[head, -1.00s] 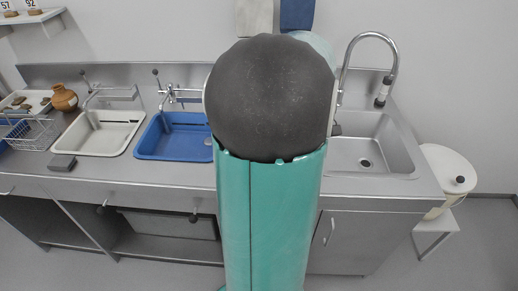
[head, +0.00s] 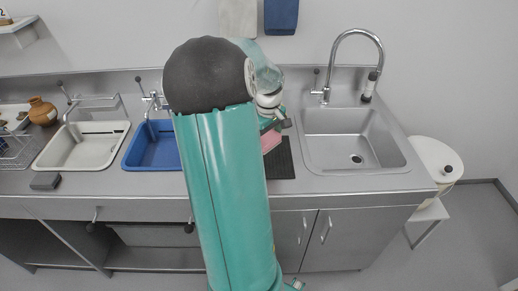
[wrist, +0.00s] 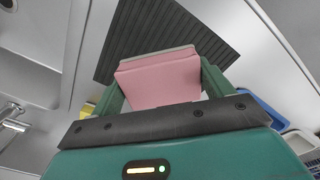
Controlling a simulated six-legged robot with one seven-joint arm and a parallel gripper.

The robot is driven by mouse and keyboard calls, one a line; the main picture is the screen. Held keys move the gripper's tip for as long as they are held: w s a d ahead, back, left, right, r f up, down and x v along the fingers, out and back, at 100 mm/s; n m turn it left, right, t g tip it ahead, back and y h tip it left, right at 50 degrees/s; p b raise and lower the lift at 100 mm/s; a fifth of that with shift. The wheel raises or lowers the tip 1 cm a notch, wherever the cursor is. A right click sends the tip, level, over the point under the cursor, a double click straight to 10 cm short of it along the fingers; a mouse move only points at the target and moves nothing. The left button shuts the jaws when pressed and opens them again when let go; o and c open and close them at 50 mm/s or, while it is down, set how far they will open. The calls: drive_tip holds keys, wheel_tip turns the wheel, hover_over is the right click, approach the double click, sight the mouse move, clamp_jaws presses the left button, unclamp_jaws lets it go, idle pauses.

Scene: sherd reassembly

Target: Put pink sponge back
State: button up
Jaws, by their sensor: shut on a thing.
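The pink sponge (wrist: 158,82) is between the two green fingers of my gripper (wrist: 162,88) in the wrist view, which are shut on its sides. A grey layer shows along its far edge. In the head view, the sponge (head: 271,142) shows just right of my arm, over or near the dark ribbed mat (head: 282,165) on the counter. The mat also fills the space behind the sponge in the wrist view (wrist: 190,32). I cannot tell whether the sponge touches the mat. My arm hides part of the mat's left side in the head view.
A steel sink (head: 335,150) with a tall tap (head: 357,35) is right of the mat. A blue basin (head: 150,150) and a white basin (head: 78,150) are to the left. A grey block (head: 45,181) lies at the counter's front left. A white bin (head: 432,158) stands at the right.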

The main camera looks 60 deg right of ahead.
drive_tip(key=w+f, duration=0.1)
drive_tip(key=w+d+f, duration=0.1)
drive_tip(key=f, duration=0.1)
drive_tip(key=w+f, duration=0.1)
drive_tip(key=shift+w+d+f, duration=0.2)
drive_tip(key=shift+d+f, duration=0.15)
drive_tip(key=shift+f, duration=1.4)
drive_tip(key=shift+f, duration=0.1)
drive_tip(key=o, duration=0.9)
wheel_tip(320, 180, up, 12)
drive_tip(key=shift+r, duration=0.1)
